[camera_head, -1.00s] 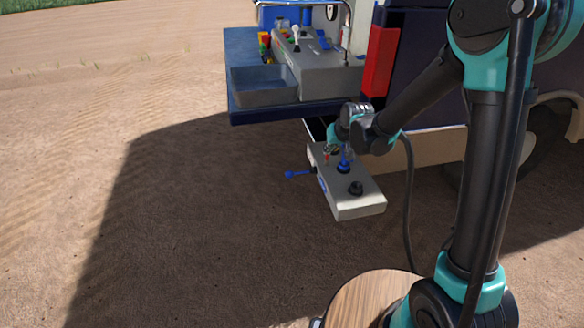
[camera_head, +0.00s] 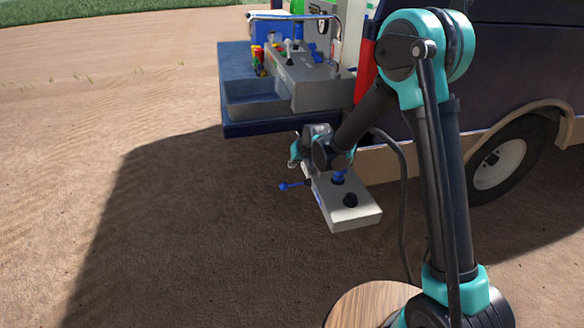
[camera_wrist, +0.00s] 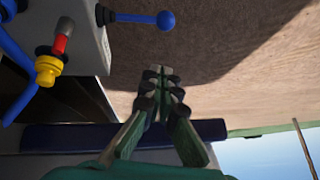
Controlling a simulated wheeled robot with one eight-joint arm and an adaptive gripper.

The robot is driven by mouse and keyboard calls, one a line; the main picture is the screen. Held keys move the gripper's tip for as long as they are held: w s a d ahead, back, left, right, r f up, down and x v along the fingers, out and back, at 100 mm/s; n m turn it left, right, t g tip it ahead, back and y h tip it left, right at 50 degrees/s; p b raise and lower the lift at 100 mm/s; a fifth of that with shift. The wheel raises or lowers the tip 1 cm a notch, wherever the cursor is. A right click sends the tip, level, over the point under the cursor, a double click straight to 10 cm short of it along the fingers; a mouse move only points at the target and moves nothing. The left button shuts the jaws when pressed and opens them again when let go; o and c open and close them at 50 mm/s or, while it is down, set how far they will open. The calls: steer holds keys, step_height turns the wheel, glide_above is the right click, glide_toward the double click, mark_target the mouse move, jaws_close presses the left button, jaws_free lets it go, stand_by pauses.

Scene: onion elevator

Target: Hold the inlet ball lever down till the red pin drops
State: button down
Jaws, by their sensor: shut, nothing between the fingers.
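The blue ball lever (camera_head: 287,186) sticks out from the left end of a grey control box (camera_head: 349,219), its ball at the outer end. In the wrist view the lever (camera_wrist: 164,20) stands out sideways from the box (camera_wrist: 85,58). My gripper (camera_head: 293,164) is above and beside the lever in the head view. Its fingers (camera_wrist: 160,72) are shut and empty, apart from the ball in the wrist view. A red cylindrical part (camera_wrist: 60,42) sits at the box beside a yellow fitting (camera_wrist: 47,69); I cannot tell whether it is the red pin.
A blue bench (camera_head: 236,125) with a grey basin (camera_head: 262,103) and a control panel stands behind the box. A blue hose (camera_wrist: 22,100) curves near the yellow fitting. A vehicle wheel (camera_head: 500,163) is at right. Bare ground left of the box is open.

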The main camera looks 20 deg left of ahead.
glide_above(286, 185)
steer(key=w, duration=0.1)
step_height(286, 185, down, 7)
steer(key=shift+w+d+r, duration=0.1)
steer(key=shift+r, duration=0.05)
steer(key=shift+s+f, duration=0.2)
steer(key=shift+f, duration=0.35)
steer(key=shift+s+f, duration=0.15)
steer(key=shift+f, duration=0.4)
steer(key=shift+s+f, duration=0.2)
steer(key=shift+f, duration=0.55)
